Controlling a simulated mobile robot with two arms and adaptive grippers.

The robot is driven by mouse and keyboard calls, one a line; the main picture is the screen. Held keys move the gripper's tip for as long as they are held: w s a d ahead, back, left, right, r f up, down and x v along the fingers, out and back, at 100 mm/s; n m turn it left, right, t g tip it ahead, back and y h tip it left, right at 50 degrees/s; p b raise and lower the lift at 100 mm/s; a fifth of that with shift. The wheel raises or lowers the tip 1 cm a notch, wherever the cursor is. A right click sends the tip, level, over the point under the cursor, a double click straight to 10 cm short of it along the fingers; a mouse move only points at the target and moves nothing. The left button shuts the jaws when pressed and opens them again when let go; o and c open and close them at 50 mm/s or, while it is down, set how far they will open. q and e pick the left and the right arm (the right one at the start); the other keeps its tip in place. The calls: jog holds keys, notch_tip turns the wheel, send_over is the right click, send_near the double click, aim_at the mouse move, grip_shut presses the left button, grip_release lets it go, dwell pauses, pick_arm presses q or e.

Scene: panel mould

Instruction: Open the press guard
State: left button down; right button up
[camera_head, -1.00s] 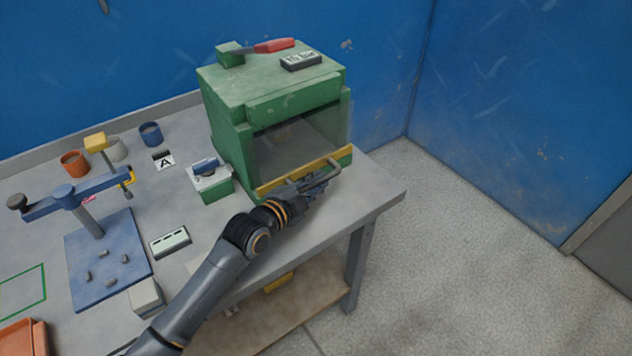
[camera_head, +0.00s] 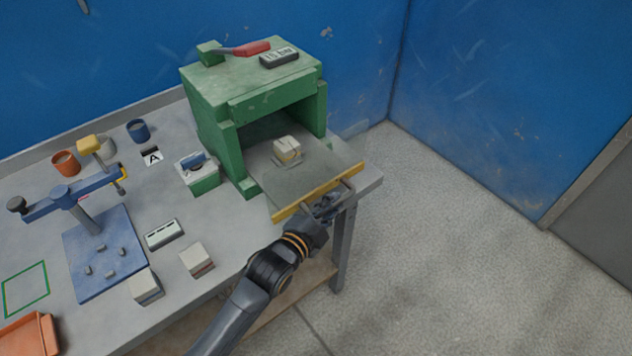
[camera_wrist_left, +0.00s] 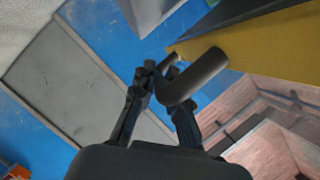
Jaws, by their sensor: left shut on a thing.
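The green press (camera_head: 212,125) stands at the back of the bench with its front opening showing. Its guard is a see-through panel with a yellow edge strip (camera_head: 300,200) and a grey bar handle (camera_head: 347,186). The panel stands out from the press front, the yellow strip well away from the body. My left gripper (camera_head: 325,207) is shut on the handle, which also shows in the left wrist view (camera_wrist_left: 198,76) between the fingers. A pale block (camera_head: 287,148) shows in the press area, seen through or past the panel. My right gripper is not in view.
A red-handled lever (camera_head: 245,49) and a dark label block (camera_head: 279,58) are on top of the press. A small green box (camera_head: 203,182) stands left of it. A blue fixture (camera_head: 105,258), cups and pale blocks (camera_head: 196,259) lie further left. Floor right of the bench is clear.

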pick_arm(q)
jog(key=shift+s+d+p, duration=0.3)
jog(key=shift+s+d, duration=0.55)
jog(key=shift+s, duration=0.35)
jog(key=shift+s+d+p, duration=0.3)
jog(key=shift+s+d, duration=0.55)
jog(key=shift+s, duration=0.3)
jog(key=c, duration=1.3)
grip_release()
jog(key=shift+c, duration=0.2)
jog(key=v, duration=1.2)
